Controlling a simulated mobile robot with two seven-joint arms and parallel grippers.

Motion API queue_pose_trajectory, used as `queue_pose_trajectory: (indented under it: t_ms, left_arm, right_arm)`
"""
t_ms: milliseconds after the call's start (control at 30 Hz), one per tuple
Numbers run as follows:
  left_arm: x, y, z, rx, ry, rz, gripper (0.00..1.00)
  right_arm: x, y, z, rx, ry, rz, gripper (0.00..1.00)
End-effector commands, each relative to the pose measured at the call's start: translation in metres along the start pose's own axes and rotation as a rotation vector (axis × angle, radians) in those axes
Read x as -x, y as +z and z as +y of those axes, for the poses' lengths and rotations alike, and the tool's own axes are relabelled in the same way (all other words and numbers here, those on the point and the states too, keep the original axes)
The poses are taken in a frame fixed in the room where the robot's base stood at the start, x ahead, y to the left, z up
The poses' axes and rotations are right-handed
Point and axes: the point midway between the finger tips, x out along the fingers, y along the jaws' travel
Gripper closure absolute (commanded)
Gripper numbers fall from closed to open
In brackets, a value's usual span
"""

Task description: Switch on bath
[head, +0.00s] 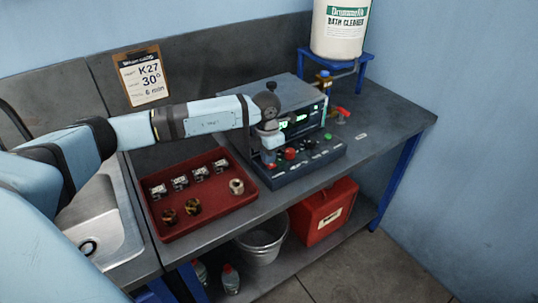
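The bath (312,100) is a dark grey box on the bench with a lit green display. A sloped control panel (325,153) along its front carries a red knob, a red button and small green and dark controls. My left arm reaches in from the left across the bath. My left gripper (270,155) points down at the left part of the panel, close to the red controls. Its fingers are small and partly hidden, so I cannot tell their opening or whether they touch the panel. The arm hides part of the bath's front. My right gripper is out of view.
A red tray (216,203) with several small metal parts lies left of the bath. A sink (112,220) is at the far left. A cleaner drum (340,28) stands on a blue stand behind. A bucket (262,243) and red container (323,208) sit below.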

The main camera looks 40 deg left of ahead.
Motion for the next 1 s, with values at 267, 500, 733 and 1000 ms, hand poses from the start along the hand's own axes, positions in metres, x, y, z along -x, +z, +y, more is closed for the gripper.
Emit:
queue_pose_trajectory:
  t_ms: [267,500,733,1000]
  left_arm:
    - [-0.007,-0.005,-0.008,0.003,-0.001,0.017,1.00]
    - [0.030,-0.003,-0.008,0.002,0.001,0.007,1.00]
    - [0.088,-0.002,-0.006,0.003,0.005,-0.001,1.00]
    - [0.132,-0.001,-0.005,0.005,0.007,-0.003,1.00]
  right_arm:
    - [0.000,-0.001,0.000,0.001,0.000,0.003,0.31]
    - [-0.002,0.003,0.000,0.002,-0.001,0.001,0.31]
    - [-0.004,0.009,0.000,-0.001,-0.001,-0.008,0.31]
    - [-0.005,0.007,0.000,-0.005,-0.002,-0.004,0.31]
